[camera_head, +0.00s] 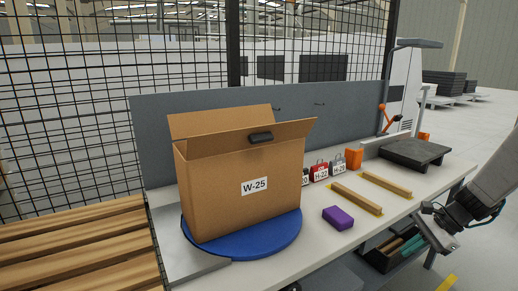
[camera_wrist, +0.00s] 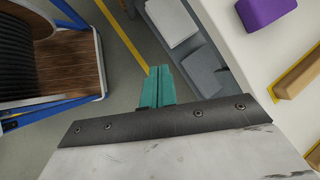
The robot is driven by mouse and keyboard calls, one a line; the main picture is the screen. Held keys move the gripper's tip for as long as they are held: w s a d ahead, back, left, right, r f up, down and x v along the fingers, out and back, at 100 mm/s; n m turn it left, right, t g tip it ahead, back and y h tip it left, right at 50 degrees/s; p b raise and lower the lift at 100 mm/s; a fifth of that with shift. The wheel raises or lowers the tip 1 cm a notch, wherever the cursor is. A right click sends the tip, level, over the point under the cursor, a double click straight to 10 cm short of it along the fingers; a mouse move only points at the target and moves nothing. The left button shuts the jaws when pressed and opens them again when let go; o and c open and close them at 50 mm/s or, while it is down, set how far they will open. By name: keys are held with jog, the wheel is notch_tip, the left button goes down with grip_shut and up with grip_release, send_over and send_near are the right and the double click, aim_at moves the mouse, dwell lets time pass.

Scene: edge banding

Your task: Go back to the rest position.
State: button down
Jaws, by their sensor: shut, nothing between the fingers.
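My gripper (camera_head: 412,244) is at the lower right in the head view, beside the front edge of the workbench (camera_head: 275,268). In the wrist view its teal fingers (camera_wrist: 155,87) lie side by side, shut with nothing between them. They hang over the gap between the bench and the floor, apart from the things on the bench top. A purple block (camera_head: 338,218) lies on the bench to the left of my gripper and shows at the upper right in the wrist view (camera_wrist: 262,12).
An open cardboard box (camera_head: 225,205) marked W-25 stands on a blue disc (camera_head: 270,243). Wooden strips (camera_head: 357,199) lie on the bench. A dark bin (camera_head: 383,262) sits below the bench edge, close to my gripper. A wire fence (camera_head: 70,120) stands behind. Open floor is at right.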

jog(key=s+a+r+n+h, duration=0.2)
jog(key=s+a+r+n, duration=0.3)
jog(key=s, duration=0.3)
jog(key=s+a+r+n+h, duration=0.2)
jog(key=s+a+r+n, duration=0.3)
jog(key=s, duration=0.4)
jog(key=s+a+r+n+h, duration=0.2)
jog(key=s+a+r+n, duration=0.3)
jog(key=s, duration=0.4)
notch_tip(320, 180, up, 2)
jog(key=shift+a+n+g+h, duration=0.15)
jog(key=shift+n+g+h, duration=0.2)
jog(key=shift+n, duration=0.25)
